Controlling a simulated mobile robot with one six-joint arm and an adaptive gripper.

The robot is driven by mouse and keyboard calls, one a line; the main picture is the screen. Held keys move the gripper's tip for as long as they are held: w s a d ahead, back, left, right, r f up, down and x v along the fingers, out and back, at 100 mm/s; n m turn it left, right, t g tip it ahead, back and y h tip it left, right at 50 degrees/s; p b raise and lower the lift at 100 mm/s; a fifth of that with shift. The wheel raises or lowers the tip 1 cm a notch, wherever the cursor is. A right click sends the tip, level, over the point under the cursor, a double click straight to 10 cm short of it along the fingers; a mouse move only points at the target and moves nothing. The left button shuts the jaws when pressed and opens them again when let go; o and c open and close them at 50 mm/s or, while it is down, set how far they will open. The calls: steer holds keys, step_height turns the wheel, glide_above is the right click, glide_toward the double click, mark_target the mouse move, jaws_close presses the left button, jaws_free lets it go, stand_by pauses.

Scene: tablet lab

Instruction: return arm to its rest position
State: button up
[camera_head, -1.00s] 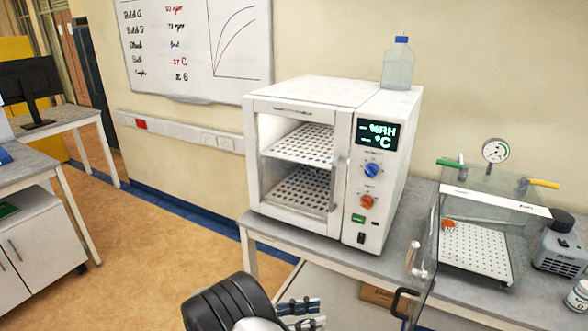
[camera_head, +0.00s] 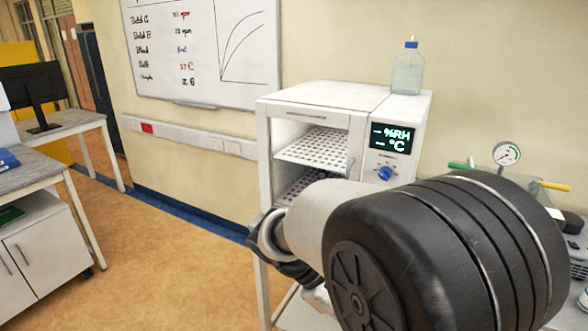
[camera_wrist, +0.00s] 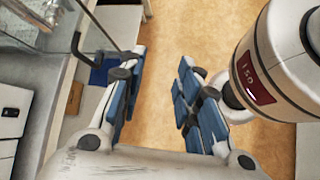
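My gripper (camera_wrist: 158,100) shows in the wrist view with its two blue-padded fingers wide apart. Nothing is between them; the tan floor shows through the gap. In the wrist view a white arm link with a dark red label is close at the right of the fingers.
A bottle with a blue cap (camera_head: 407,72) stands on the chamber. A gauge (camera_head: 506,153) shows behind my arm. In the wrist view, a glass-walled box (camera_wrist: 35,22) and a cardboard box (camera_wrist: 74,98) lie left of the fingers. Open floor (camera_head: 150,225) is at left.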

steer(key=s+r+m+t+y, duration=0.3)
steer(key=s+m+y, duration=0.1)
steer(key=s, duration=0.3)
steer(key=s+r+m+t+y, duration=0.3)
steer(key=s+m+y, duration=0.2)
steer(key=s, duration=0.3)
steer(key=shift+a+m+t, duration=0.25)
steer(key=shift+m+t, duration=0.15)
steer(key=shift+m, duration=0.5)
